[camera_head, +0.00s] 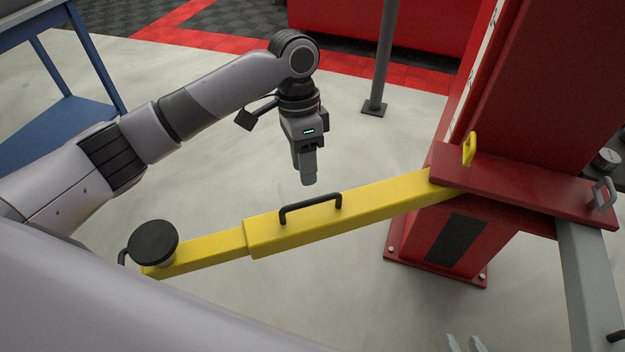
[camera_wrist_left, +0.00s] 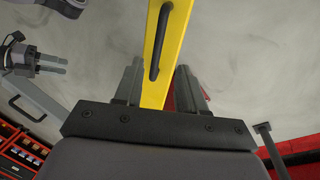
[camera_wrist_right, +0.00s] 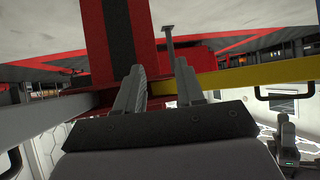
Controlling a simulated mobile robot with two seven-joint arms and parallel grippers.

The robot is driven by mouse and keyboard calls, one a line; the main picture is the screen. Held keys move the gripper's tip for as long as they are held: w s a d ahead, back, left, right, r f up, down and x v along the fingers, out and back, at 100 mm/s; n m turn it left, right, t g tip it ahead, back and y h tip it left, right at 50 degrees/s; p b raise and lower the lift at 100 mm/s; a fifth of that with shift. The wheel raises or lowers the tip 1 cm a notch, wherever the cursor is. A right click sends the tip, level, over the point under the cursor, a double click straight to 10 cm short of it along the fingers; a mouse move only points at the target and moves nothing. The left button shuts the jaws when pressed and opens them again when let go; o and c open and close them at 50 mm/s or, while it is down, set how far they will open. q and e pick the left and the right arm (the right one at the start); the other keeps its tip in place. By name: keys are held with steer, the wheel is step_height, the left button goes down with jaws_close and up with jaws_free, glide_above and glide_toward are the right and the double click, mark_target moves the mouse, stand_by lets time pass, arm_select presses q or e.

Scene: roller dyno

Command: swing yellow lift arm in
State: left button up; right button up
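The yellow lift arm (camera_head: 380,202) runs from the red carriage (camera_head: 520,188) toward the lower left and ends in a round black pad (camera_head: 153,242). A black handle (camera_head: 310,205) stands on its top. My left gripper (camera_head: 309,183) points down just behind the handle, apart from it. In the left wrist view my left gripper (camera_wrist_left: 160,75) is open and empty, with the yellow arm (camera_wrist_left: 165,45) and handle (camera_wrist_left: 160,45) beyond its fingers. My right gripper (camera_head: 463,343) shows only its fingertips at the bottom edge. The right wrist view shows it open (camera_wrist_right: 160,75) and empty.
A red lift post (camera_head: 560,80) rises at the right on a bolted base. A grey lift arm (camera_head: 588,275) extends from the carriage toward the lower right. A grey pole (camera_head: 385,55) stands behind my left gripper. A blue-legged table (camera_head: 50,70) is at the left. Pale floor lies around the yellow arm.

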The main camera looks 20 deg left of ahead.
mark_target(307, 201)
arm_select(q)
steer(key=f, duration=0.2)
steer(key=s+f, duration=0.1)
steer(key=f, duration=0.2)
steer(key=shift+s+d+f+b, duration=0.2)
steer(key=shift+d+f+b, duration=0.1)
steer(key=shift+f, duration=0.35)
steer(key=shift+d+f, duration=0.1)
steer(key=shift+f, duration=0.05)
jaws_close()
arm_select(e)
steer(key=shift+s+a+f, duration=0.15)
steer(key=shift+s+f, duration=0.35)
steer(key=shift+s, duration=0.05)
